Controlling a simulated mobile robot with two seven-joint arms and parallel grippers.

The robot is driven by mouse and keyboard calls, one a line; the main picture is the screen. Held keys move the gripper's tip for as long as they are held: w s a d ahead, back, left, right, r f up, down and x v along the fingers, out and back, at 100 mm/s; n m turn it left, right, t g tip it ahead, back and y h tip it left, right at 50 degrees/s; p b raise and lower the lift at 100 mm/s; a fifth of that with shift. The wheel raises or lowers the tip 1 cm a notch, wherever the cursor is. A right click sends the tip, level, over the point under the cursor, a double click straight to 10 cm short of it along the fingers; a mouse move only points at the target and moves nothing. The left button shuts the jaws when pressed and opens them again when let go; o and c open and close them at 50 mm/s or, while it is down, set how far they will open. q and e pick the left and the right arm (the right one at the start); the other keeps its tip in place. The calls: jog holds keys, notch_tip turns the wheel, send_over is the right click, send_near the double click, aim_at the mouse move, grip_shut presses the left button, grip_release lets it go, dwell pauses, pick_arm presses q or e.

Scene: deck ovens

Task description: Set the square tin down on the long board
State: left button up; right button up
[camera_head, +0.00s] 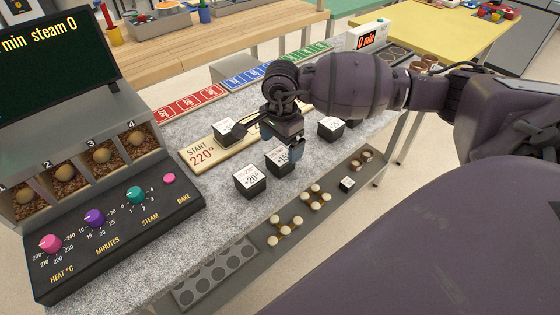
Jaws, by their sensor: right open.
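The long board (193,158) is pale wood, marked "START 220°", and lies along the grey speckled counter. Several small black square tins with white printed tops are in view. One tin (224,130) sits on the board. A tin marked "+20°" (250,181) and another (279,162) stand on the counter in front of it. A further tin (331,127) is to the right of my gripper. I cannot tell which one the task means. My right gripper (282,142) is open, pointing down over the tin in front of the board, partly hiding it and the board. My left gripper is out of view.
A control panel (120,225) with knobs and a dark screen (55,60) stand at the left. Red, blue and green strips (248,77) line the counter's back edge. A lower shelf holds a muffin tray (215,275) and small knobbed pieces (285,228).

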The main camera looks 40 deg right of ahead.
aim_at(280, 155)
jog(key=shift+w+f, duration=0.2)
jog(key=shift+f, duration=2.9)
jog(key=shift+r, duration=0.1)
jog(key=c, duration=1.2)
jog(key=shift+r, duration=0.1)
